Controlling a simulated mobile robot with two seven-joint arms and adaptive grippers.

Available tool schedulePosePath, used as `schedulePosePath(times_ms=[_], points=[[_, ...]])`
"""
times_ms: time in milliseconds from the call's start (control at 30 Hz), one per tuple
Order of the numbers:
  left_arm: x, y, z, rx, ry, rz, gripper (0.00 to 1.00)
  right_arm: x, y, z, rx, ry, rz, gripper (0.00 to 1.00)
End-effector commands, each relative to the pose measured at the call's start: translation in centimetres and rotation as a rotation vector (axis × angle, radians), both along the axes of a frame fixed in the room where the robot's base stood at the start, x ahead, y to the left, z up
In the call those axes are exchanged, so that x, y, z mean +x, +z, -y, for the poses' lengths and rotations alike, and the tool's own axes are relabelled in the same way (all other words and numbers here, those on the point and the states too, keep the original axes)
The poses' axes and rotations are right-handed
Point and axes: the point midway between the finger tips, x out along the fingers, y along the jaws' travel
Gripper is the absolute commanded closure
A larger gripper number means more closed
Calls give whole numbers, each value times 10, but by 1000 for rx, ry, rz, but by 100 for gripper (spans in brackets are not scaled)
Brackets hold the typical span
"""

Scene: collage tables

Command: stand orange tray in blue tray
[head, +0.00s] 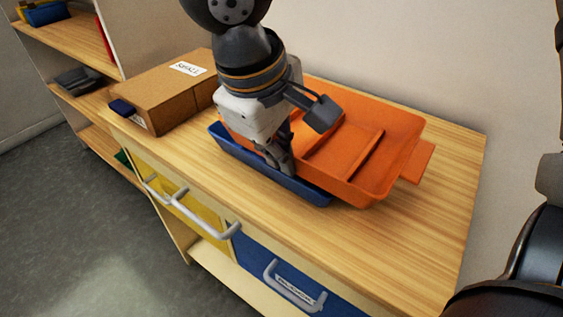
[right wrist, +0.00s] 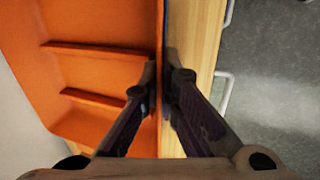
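The orange tray (head: 375,125) is on the wooden top, overlapping the blue tray (head: 311,191) and reaching past its right end. The blue tray shows mostly as its front wall and left corner; the rest is hidden under the orange tray and my arm. My right gripper (head: 277,158) is at the front long wall of the orange tray. In the right wrist view its fingertips (right wrist: 162,78) close in on either side of the orange tray's wall (right wrist: 158,30), with a thin dark strip alongside. My left gripper is not in view.
A cardboard box (head: 170,92) stands left of the trays, with a small dark blue item (head: 122,107) at its front. Yellow (head: 183,203) and blue (head: 275,262) drawers with grey handles are below. The wooden top (head: 440,210) is clear at the right; a wall stands behind.

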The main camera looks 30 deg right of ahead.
Motion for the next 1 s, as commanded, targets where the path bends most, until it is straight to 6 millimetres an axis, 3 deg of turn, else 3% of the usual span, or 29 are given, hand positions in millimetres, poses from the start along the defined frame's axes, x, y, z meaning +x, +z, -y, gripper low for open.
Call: schedulePosePath(times_ms=[100,333,433,1000], points=[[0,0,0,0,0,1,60,0,-20,-1,-2,1,-2,100],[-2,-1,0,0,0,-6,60,-1,-30,0,0,-2,-16,100],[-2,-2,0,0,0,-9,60,-1,-32,0,0,-2,-22,75],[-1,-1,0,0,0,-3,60,0,-27,-1,0,0,-9,75]])
